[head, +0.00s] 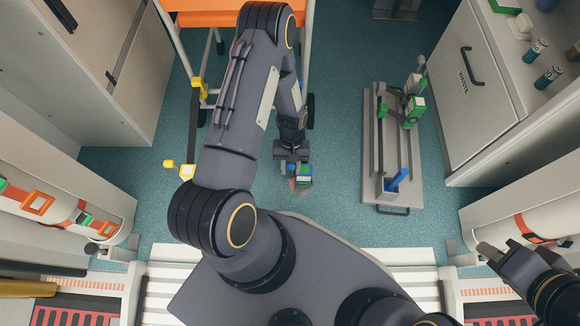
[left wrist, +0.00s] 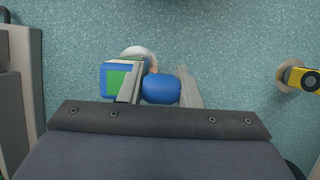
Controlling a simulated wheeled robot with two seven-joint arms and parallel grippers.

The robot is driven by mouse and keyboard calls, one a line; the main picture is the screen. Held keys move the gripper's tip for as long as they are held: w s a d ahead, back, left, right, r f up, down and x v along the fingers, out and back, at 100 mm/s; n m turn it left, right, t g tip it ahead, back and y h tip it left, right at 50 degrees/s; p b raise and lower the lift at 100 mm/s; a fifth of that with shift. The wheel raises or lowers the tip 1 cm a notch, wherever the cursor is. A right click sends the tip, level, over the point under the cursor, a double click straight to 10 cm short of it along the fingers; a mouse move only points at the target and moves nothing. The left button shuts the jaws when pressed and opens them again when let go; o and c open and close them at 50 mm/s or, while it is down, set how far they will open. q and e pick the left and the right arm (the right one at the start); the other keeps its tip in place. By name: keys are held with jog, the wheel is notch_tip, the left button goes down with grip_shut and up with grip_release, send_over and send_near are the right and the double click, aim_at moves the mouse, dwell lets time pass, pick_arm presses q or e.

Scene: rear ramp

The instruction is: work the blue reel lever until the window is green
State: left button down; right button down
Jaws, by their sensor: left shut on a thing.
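The blue reel (head: 304,169) is low over the floor in the middle of the head view, partly hidden by my left gripper (head: 293,165). In the left wrist view its blue-framed window (left wrist: 117,78) shows green. The rounded blue lever (left wrist: 160,88) is beside the window, between the two fingers of my left gripper (left wrist: 158,90), which is shut on it. A pale round part shows behind the reel. My right gripper (head: 487,250) is at the lower right of the head view, apart from the reel; its finger opening is not clear.
A grey tray (head: 373,130) with green and blue items lies to the right. Cabinets flank both sides. Teal floor between reel and tray is clear.

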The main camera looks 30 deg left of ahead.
pick_arm(q)
jog(key=shift+a+r, duration=0.15)
jog(key=shift+a, duration=0.1)
jog(key=c, duration=1.3)
grip_release()
jog(key=shift+c, duration=0.2)
jog(key=o, duration=0.3)
jog(key=shift+d, duration=0.1)
jog(key=p+v, duration=0.3)
jog(key=v, duration=0.5)
